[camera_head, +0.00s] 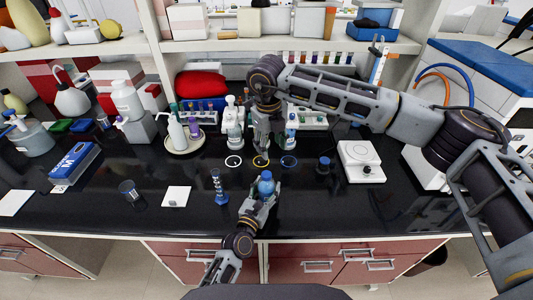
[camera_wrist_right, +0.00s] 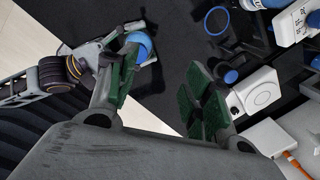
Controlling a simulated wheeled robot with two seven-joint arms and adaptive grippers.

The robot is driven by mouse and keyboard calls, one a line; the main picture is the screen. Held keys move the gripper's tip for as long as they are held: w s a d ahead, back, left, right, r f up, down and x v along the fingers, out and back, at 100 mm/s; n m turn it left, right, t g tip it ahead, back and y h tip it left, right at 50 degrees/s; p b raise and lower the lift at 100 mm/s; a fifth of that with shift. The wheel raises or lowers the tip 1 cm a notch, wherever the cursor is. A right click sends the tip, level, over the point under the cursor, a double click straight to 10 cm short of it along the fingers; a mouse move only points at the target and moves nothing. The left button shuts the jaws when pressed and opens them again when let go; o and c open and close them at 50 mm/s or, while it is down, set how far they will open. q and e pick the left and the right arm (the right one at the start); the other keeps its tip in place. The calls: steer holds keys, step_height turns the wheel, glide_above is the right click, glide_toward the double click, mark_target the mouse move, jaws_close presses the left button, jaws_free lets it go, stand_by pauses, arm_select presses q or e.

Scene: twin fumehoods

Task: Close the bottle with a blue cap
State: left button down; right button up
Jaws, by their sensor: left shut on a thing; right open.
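A bottle with a blue top (camera_head: 266,176) stands at the counter's front middle. My left gripper (camera_head: 262,194) is shut on it from the front. The blue top (camera_wrist_right: 140,42) also shows in the right wrist view, beside the left fingers; I cannot tell whether it is seated fully. My right gripper (camera_head: 262,151) is open and empty, pointing down behind the bottle, over the yellow ring. In the right wrist view its green-padded fingers (camera_wrist_right: 161,92) are apart, with the blue top near the far end of one finger.
White (camera_head: 233,161), yellow (camera_head: 261,163) and blue (camera_head: 289,162) rings lie on the black counter. A blue graduated cylinder (camera_head: 220,188) stands left of the bottle. A small blue-topped container (camera_head: 324,163) and a white balance (camera_head: 361,160) stand right. The front right counter is clear.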

mark_target(267, 174)
steer(key=n, duration=0.1)
steer(key=s+f+n, duration=0.1)
steer(key=n, duration=0.1)
steer(key=shift+a+f+g, duration=0.1)
steer(key=shift+f+g, duration=0.05)
steer(key=shift+g, duration=0.15)
steer(key=shift+s+a+f+n, duration=0.15)
steer(key=shift+s+f+n, duration=0.1)
steer(key=shift+n, duration=0.65)
steer(key=n, duration=0.3)
steer(key=shift+s+a+n+g+y, duration=0.3)
steer(key=shift+a+n+y, duration=0.1)
steer(key=shift+a+n, duration=0.1)
steer(key=shift+n, duration=1.2)
steer(key=shift+f, duration=4)
